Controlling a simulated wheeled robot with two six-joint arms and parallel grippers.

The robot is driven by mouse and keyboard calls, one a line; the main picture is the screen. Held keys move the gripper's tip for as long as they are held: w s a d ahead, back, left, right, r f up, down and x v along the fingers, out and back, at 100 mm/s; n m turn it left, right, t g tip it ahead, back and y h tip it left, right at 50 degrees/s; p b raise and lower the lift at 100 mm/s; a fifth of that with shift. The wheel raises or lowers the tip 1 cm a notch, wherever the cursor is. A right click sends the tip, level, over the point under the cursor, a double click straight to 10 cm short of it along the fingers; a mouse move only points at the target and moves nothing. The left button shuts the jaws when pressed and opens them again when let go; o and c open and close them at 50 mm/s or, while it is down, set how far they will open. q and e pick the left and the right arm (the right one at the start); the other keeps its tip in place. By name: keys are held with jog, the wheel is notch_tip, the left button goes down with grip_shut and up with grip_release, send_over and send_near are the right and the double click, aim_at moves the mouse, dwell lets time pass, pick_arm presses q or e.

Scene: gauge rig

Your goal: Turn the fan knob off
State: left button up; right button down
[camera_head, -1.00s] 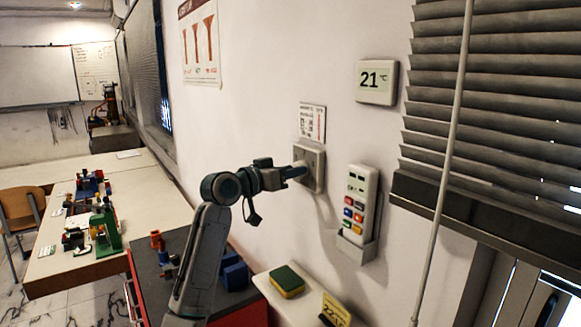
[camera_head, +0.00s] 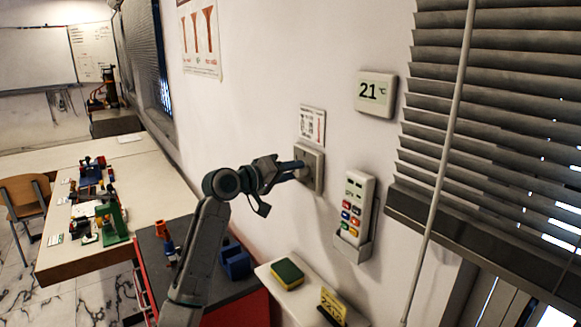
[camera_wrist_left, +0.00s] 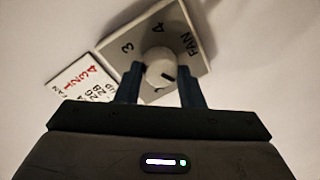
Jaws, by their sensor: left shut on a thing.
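The fan knob (camera_wrist_left: 160,67) is a pale round knob on a square grey plate marked FAN, with 3 and 4 legible in the left wrist view. My left gripper (camera_wrist_left: 160,92) has one dark blue finger on each side of the knob and is shut on it. A dark mark shows on the knob's face; the number it points to is unclear. In the head view my left gripper (camera_head: 299,166) reaches the wall plate (camera_head: 315,170) from the left. The knob is mostly hidden there. My right gripper is out of view.
A label card (camera_head: 312,124) hangs above the plate. A remote (camera_head: 354,208) in a wall holder is to the right, and a thermostat (camera_head: 376,94) reading 21 is above. A shelf below holds a sponge (camera_head: 287,274) and a yellow sign (camera_head: 332,306).

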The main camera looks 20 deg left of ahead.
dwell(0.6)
pick_arm(q)
jog(key=o, duration=1)
jog(key=shift+a, duration=0.1)
jog(key=shift+s+a+f+b, duration=0.1)
jog(key=shift+s+a+b, duration=0.2)
jog(key=shift+s, duration=0.15)
jog(key=b+v, duration=0.4)
jog(key=v, duration=0.5)
jog(key=shift+s+a+r, duration=0.2)
jog(key=shift+s, duration=0.1)
